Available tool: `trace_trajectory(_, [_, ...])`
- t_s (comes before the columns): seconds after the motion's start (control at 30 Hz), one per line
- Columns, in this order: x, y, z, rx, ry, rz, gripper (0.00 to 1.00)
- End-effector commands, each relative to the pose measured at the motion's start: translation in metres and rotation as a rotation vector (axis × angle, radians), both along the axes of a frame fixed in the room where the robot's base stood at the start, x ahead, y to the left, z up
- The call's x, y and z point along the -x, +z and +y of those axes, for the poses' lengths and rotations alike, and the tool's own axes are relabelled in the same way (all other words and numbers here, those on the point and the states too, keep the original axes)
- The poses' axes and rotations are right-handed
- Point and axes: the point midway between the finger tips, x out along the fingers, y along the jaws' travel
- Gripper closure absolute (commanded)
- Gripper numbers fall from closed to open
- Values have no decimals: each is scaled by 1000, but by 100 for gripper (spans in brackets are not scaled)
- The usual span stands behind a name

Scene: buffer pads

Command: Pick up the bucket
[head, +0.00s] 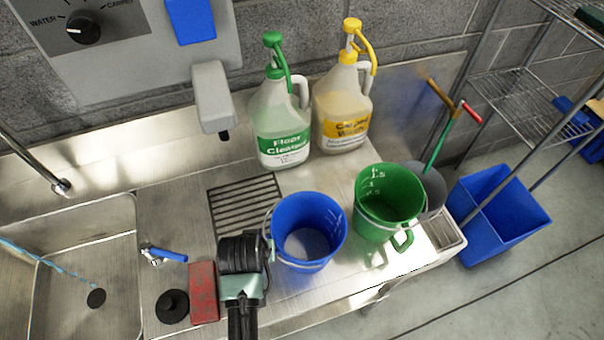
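A blue bucket (307,236) stands upright on the steel counter, open at the top, and looks empty. Its thin wire handle lies around the rim. A green bucket (388,208) with level marks inside and a side handle stands to its right, near the counter's right end. My gripper (258,250) is at the left side of the blue bucket, close to its rim. I cannot tell whether it touches the bucket or the wire handle. The fingers are mostly hidden by the dark gripper body, so their opening does not show.
A red block (203,292) and a black stopper (172,306) lie left of my gripper, beside the sink (60,275). A floor cleaner jug (280,120) and a carpet cleaner jug (342,112) stand behind. A blue bin (500,212) and wire shelf (530,100) are at right.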

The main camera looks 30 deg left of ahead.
Motion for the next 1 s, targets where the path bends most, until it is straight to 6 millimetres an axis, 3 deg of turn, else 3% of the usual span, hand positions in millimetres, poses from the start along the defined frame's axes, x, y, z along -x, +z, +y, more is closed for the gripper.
trace_trajectory(0.1, [0, 0, 0, -1, 0, -1, 64])
trace_trajectory(0.3, [0, 1, 0, -1, 0, -1, 98])
trace_trajectory(0.33, [0, 1, 0, -1, 0, -1, 100])
trace_trajectory(1.0, [0, 1, 0, 0, 0, -1, 100])
